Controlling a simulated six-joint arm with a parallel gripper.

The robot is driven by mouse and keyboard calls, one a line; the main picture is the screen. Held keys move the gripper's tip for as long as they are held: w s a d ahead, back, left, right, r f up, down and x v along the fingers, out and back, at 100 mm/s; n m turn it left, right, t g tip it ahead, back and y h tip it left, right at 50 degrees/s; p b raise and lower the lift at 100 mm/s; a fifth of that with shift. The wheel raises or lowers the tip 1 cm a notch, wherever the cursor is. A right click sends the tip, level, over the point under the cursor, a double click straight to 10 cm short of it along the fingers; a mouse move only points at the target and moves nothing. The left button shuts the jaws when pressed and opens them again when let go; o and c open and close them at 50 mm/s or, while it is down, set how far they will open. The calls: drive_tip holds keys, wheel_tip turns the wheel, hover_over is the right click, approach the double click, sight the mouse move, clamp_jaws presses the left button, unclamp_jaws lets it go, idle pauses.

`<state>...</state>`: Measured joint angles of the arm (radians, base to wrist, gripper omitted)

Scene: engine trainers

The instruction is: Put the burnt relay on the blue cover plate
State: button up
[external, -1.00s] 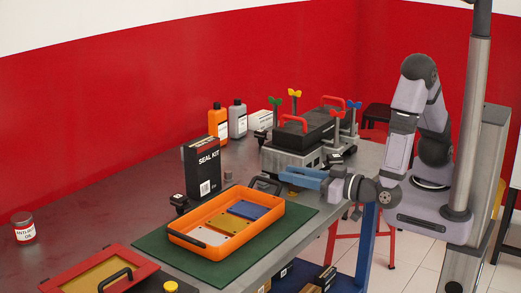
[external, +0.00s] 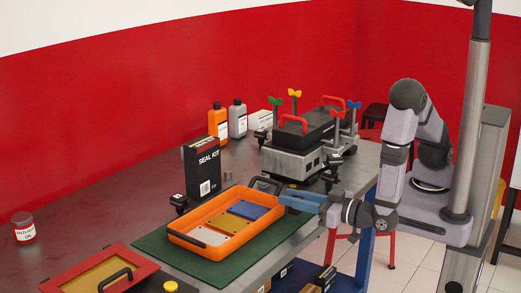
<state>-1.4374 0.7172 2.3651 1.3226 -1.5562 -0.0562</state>
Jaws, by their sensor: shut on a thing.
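The blue cover plate (external: 251,210) lies in the orange tray (external: 216,251), beside the yellow and pale plates. My gripper (external: 284,202), with blue fingers, is at the tray's right-hand end, to the right of the blue plate. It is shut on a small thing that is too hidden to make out. Whether it touches the tray I cannot tell. A small black relay-like part (external: 180,203) stands on the bench by the seal kit box. I cannot tell from this view which part is burnt.
The orange tray rests on a green mat (external: 152,243). The seal kit box (external: 202,168) stands behind it, and the grey engine trainer (external: 290,163) with its black top is farther back. A red-framed panel (external: 95,274) lies at front left. The left bench is mostly clear.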

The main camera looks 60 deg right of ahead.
sight(300, 211)
drive_tip(key=shift+f, duration=1.4)
drive_tip(key=shift+f, duration=0.2)
drive_tip(key=o, duration=1)
drive_tip(key=s, duration=0.1)
drive_tip(key=s+b, duration=0.1)
drive_tip(key=s, duration=0.3)
drive_tip(key=shift+s+d+f+b, duration=0.15)
drive_tip(key=shift+d+f+b, duration=0.05)
drive_tip(key=shift+d+b, duration=0.1)
drive_tip(key=shift+o, duration=0.6)
drive_tip(key=shift+s+d, duration=0.2)
drive_tip(key=shift+s, duration=0.8)
